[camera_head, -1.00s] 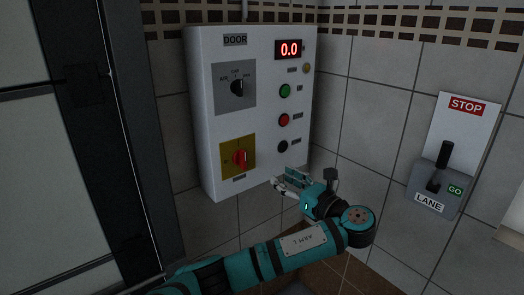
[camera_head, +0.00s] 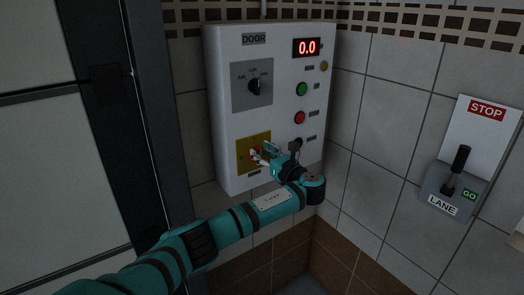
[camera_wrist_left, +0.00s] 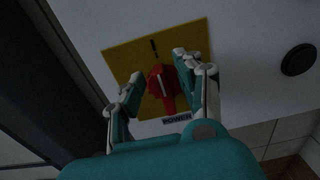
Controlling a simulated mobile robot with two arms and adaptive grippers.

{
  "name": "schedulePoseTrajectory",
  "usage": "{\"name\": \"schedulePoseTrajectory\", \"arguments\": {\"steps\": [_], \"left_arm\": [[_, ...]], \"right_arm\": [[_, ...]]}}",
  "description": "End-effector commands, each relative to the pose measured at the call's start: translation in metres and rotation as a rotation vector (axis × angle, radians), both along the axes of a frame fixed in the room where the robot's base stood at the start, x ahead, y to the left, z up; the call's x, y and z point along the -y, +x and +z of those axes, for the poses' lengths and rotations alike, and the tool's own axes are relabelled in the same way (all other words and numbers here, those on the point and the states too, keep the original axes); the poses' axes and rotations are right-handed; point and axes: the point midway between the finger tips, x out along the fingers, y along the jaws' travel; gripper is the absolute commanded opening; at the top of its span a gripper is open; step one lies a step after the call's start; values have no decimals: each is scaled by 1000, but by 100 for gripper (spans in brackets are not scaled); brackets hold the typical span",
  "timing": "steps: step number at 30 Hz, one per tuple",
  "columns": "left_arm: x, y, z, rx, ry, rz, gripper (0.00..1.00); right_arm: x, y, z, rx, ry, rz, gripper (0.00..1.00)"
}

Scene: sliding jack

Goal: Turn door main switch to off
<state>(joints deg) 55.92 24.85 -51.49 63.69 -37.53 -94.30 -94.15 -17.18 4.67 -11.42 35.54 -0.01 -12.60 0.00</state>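The door control box (camera_head: 225,120) is a white panel on the tiled wall, labelled DOOR. Its main switch is a red rotary knob (camera_wrist_left: 161,82) on a yellow plate (camera_wrist_left: 121,58), marked POWER below. In the left wrist view the knob's handle points down, slightly right. My left gripper (camera_head: 262,153) is at the knob; in the wrist view its two fingers (camera_wrist_left: 152,78) stand apart, one on each side of the knob. Contact with the knob cannot be told. In the head view the gripper partly hides the knob. My right gripper is not in view.
Above sits a black selector knob (camera_head: 259,87) on a grey plate. A green button (camera_head: 302,89), a red button (camera_head: 300,117) and a display reading 0.0 (camera_head: 307,47) are to its right. A lane lever box (camera_head: 456,180) hangs further right. A dark door frame (camera_head: 150,110) stands left.

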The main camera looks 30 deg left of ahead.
Motion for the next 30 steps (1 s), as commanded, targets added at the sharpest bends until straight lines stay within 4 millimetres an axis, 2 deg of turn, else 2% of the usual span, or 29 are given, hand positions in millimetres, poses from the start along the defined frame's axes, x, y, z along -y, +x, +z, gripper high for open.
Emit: {"name": "schedulePoseTrajectory", "arguments": {"steps": [10, 18, 30], "left_arm": [[-4, 1, 0, 1, -1, 1, 34], [-3, 1, 0, 0, -1, 0, 0], [-3, 0, -1, 24, -12, 0, 0]], "right_arm": [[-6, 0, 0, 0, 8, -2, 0], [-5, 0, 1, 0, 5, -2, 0], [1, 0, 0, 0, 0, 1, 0]]}}
